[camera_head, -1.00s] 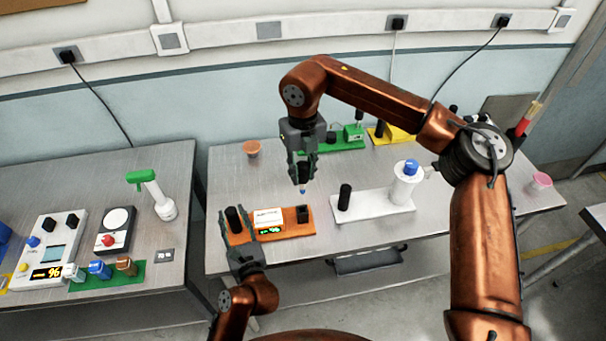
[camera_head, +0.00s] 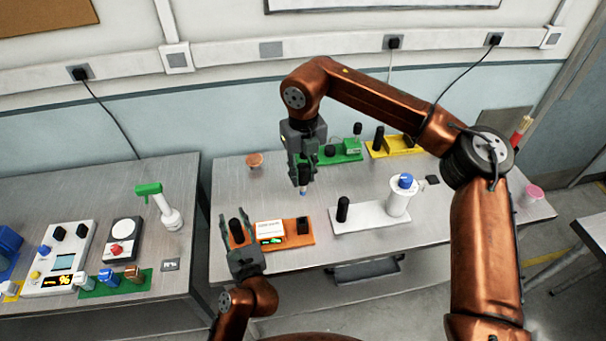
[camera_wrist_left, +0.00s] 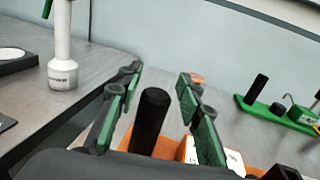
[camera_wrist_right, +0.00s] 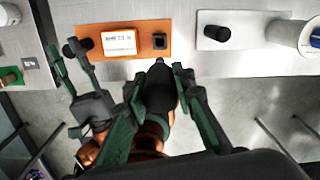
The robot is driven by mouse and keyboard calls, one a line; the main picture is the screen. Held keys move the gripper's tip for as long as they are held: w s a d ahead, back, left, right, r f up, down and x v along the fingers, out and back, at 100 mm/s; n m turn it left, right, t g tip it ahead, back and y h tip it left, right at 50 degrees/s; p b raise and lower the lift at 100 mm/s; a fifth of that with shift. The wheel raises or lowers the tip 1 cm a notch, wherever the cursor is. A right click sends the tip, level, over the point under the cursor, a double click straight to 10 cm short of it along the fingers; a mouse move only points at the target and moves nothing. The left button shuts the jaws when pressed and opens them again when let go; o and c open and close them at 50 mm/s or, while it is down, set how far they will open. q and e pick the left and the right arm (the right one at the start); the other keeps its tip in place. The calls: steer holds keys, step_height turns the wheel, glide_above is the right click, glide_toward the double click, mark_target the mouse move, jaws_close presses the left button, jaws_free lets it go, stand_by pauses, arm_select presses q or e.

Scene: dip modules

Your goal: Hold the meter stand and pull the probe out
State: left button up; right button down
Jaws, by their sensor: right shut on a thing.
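The orange meter stand (camera_head: 282,241) lies on the right-hand table with a white meter (camera_head: 270,229), a black socket block (camera_head: 303,225) and an upright black post (camera_head: 236,230). My left gripper (camera_head: 240,238) is open at the post. In the left wrist view its fingers stand apart on both sides of the post (camera_wrist_left: 150,115), with gaps showing. My right gripper (camera_head: 302,172) is shut on the black probe (camera_wrist_right: 160,88), clear of the socket block. The probe's blue tip (camera_head: 303,191) points down and shows below the fingers in the head view.
A white stand (camera_head: 370,218) with a black post and a blue-topped white container (camera_head: 400,195) is to the right. Green (camera_head: 340,152) and yellow (camera_head: 390,148) stands and a brown cup (camera_head: 254,160) are behind. Another table with devices is at left.

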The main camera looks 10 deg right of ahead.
arm_select(q)
steer(key=v, duration=0.9)
steer(key=shift+p, duration=0.4)
stand_by(0.6)
